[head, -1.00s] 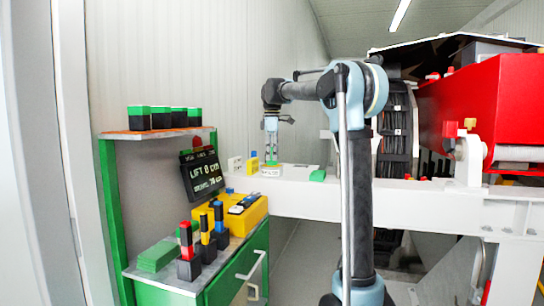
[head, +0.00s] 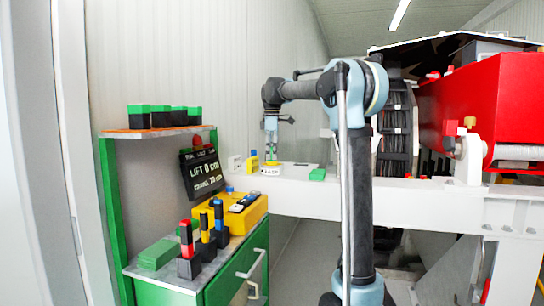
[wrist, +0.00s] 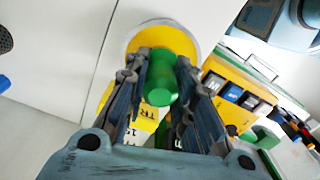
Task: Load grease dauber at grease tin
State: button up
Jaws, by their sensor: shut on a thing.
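My gripper (head: 270,150) is at the left end of the white beam, pointing down over the round grease tin (head: 270,171). In the wrist view my gripper (wrist: 164,78) is shut on the green grease dauber (wrist: 160,80), with one finger on each side. Beyond the dauber's end is the tin's yellow round face with a pale rim (wrist: 165,38). The dauber's far end is hidden, so I cannot tell whether it touches the grease.
A white block (head: 235,164) and a yellow block (head: 253,160) stand just left of the tin.

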dwell(0.4)
jog(key=shift+r, duration=3.45)
